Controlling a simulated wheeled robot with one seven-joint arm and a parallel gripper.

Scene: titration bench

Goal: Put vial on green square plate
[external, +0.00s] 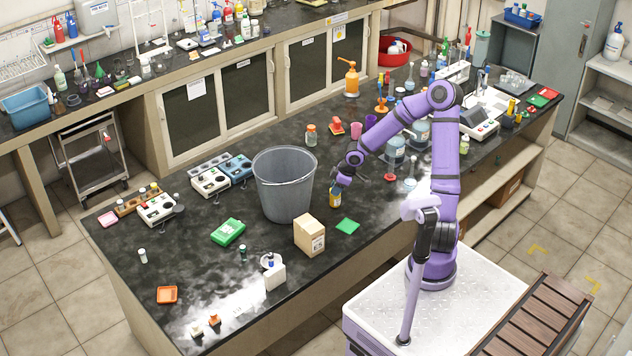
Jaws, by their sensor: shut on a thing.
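My gripper (337,188) points down over the black bench, to the right of the grey bucket. It is shut on a small yellow-orange vial (335,200), which looks roughly upright. The gripper hides the vial's top, and I cannot tell whether its bottom touches the bench. The green square plate (347,226) lies flat on the bench, a little nearer the front edge than the vial and slightly to its right. Its top looks bare.
The grey bucket (284,185) stands close to the left of my gripper. A cardboard box (309,236) stands just left of the green plate. A pink cup (352,131) and blue-labelled bottles (395,150) stand behind. The bench right of the plate is clear.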

